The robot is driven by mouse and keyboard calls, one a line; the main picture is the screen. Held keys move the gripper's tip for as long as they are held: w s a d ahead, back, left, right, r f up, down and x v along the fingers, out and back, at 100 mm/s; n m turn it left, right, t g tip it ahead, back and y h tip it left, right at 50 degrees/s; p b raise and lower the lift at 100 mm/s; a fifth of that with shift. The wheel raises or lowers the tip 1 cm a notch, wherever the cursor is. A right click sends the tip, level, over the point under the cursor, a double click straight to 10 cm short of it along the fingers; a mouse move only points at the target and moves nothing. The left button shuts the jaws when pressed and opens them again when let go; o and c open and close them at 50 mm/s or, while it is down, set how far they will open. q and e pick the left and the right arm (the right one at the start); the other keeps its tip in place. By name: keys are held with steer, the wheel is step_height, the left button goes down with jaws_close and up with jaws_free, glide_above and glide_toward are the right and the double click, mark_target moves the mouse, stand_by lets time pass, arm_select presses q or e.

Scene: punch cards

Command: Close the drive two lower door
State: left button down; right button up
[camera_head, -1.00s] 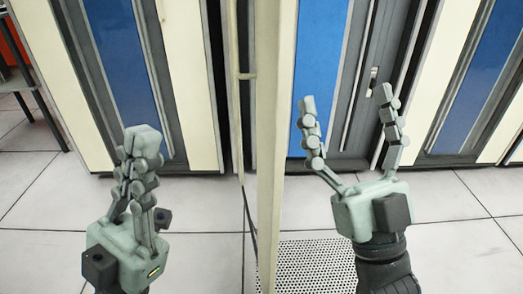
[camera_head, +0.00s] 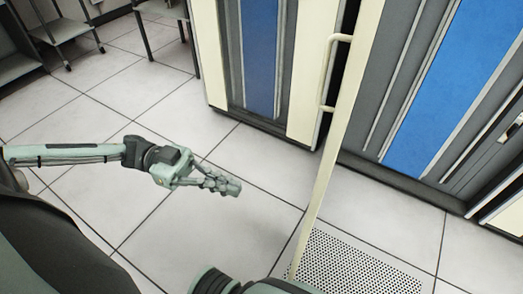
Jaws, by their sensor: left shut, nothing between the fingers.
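The cream door (camera_head: 345,110) stands open and shows nearly edge-on, running from the top right of centre down to the floor. Its cream bar handle (camera_head: 329,72) sticks out on its left side. I take this as the drive two lower door, but no label is readable. My left gripper (camera_head: 236,188) is shut and empty, over the floor to the left of the door and apart from it. My right gripper is out of view.
A cabinet with a blue panel (camera_head: 262,55) stands behind, left of the door. Another blue-panelled cabinet (camera_head: 440,90) stands to the right. A perforated floor tile (camera_head: 350,268) lies at the door's foot. Racks (camera_head: 60,25) stand far left. The tiled floor between is clear.

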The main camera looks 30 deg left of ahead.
arm_select(q)
steer(key=w+d, duration=0.1)
steer(key=d, duration=1.1)
steer(key=shift+w+d, duration=0.3)
steer(key=shift+w, duration=0.1)
steer(key=shift+d, duration=0.1)
